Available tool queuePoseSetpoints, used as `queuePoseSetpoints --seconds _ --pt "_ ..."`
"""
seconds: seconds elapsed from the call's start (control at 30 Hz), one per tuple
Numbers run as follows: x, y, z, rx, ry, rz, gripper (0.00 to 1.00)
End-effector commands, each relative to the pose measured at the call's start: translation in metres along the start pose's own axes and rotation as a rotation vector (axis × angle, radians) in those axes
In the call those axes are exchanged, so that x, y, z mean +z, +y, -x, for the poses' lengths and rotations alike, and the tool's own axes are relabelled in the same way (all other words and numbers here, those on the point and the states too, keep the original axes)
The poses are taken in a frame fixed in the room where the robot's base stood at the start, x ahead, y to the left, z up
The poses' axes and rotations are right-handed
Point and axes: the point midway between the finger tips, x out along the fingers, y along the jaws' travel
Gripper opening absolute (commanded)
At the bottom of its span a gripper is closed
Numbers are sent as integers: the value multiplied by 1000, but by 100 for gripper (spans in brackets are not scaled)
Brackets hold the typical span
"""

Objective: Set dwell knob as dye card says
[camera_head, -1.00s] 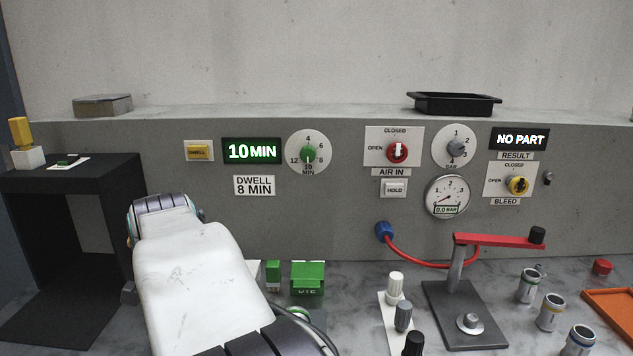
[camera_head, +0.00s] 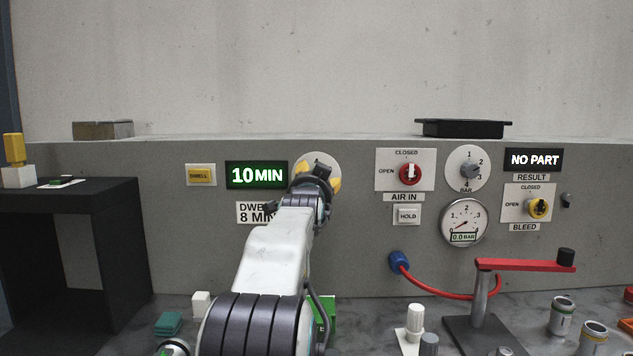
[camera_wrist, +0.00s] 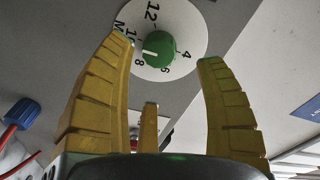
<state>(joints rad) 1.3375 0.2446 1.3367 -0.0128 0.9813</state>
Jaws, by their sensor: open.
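The dwell knob is green (camera_wrist: 161,47) with a white mark, on a round white dial (camera_wrist: 190,22) numbered 4 to 12. In the wrist view the mark points left, near the 8 and 10; which one is hard to tell. In the head view my gripper hides the knob and most of the dial (camera_head: 326,158). The display (camera_head: 256,175) reads 10 MIN. The card below it (camera_head: 250,213) reads DWELL 8 MIN, partly covered by my arm. My gripper (camera_head: 318,178) is open in front of the dial, yellow fingers either side of the knob in the wrist view (camera_wrist: 165,50); contact is not clear.
Right of the dial are the red AIR IN knob (camera_head: 410,173), HOLD button (camera_head: 407,215), bar dial (camera_head: 468,168) and gauge (camera_head: 464,222). The yellow DWELL button (camera_head: 201,175) is left of the display. A red lever (camera_head: 525,265) and blue-ended hose (camera_head: 398,262) stand at lower right.

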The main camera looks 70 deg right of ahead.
Motion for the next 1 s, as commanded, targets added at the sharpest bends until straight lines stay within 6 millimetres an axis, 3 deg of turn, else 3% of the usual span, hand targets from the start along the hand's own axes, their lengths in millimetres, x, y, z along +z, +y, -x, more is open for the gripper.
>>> queuePoseSetpoints --seconds 0.43,0.97,1.0 --pt "0 -1 -43 1 -2 2 66" --pt "1 0 -50 2 -2 2 66" --pt "1 0 -50 2 -2 2 62"
